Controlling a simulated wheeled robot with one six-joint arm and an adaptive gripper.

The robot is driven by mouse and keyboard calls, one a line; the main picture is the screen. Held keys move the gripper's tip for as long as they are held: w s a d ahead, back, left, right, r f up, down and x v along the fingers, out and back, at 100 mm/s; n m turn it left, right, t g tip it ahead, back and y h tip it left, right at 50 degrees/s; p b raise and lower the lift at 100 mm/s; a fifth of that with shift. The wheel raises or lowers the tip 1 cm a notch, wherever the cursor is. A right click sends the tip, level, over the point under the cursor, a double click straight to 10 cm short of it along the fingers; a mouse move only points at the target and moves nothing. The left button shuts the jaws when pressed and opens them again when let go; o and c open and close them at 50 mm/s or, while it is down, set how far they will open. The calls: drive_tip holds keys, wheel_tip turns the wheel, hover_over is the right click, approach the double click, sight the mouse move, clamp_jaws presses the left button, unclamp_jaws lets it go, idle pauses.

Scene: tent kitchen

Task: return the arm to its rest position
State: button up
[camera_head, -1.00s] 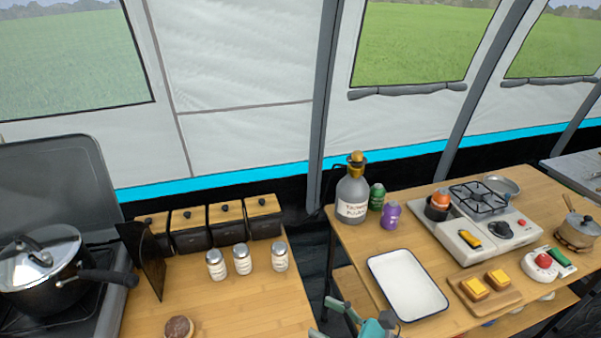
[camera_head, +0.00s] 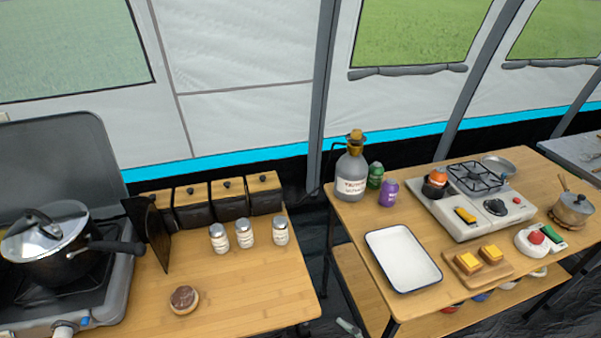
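Only a small grey-green tip of my gripper (camera_head: 348,327) shows at the bottom edge of the head view. It is in the gap between the two wooden tables, low in the picture. The rest of my arm is out of the frame. I cannot tell whether the gripper is open or shut, and nothing is seen held at the visible tip.
The left table (camera_head: 250,300) bears a round brown-topped item (camera_head: 184,299), several shakers and black boxes. A pot (camera_head: 50,245) stands on the left stove. The right table (camera_head: 353,222) bears a white tray (camera_head: 403,258), a bottle (camera_head: 352,180), a burner and a board with food.

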drive_tip(key=s+d+f+n+t+h, duration=0.1)
drive_tip(key=s+d+f+n+h, duration=0.25)
drive_tip(key=s, duration=0.35)
drive_tip(key=s+d+f+n+h, duration=0.2)
drive_tip(key=s+d+n+h, duration=0.2)
drive_tip(key=s, duration=0.4)
drive_tip(key=s+d+r+n+t+h, duration=0.2)
drive_tip(key=s+d+r+n, duration=0.1)
drive_tip(key=s+r+n, duration=0.8)
drive_tip(key=s+n, duration=0.3)
drive_tip(key=n, duration=0.1)
drive_tip(key=shift+d+h, duration=0.15)
drive_tip(key=shift+h, duration=0.2)
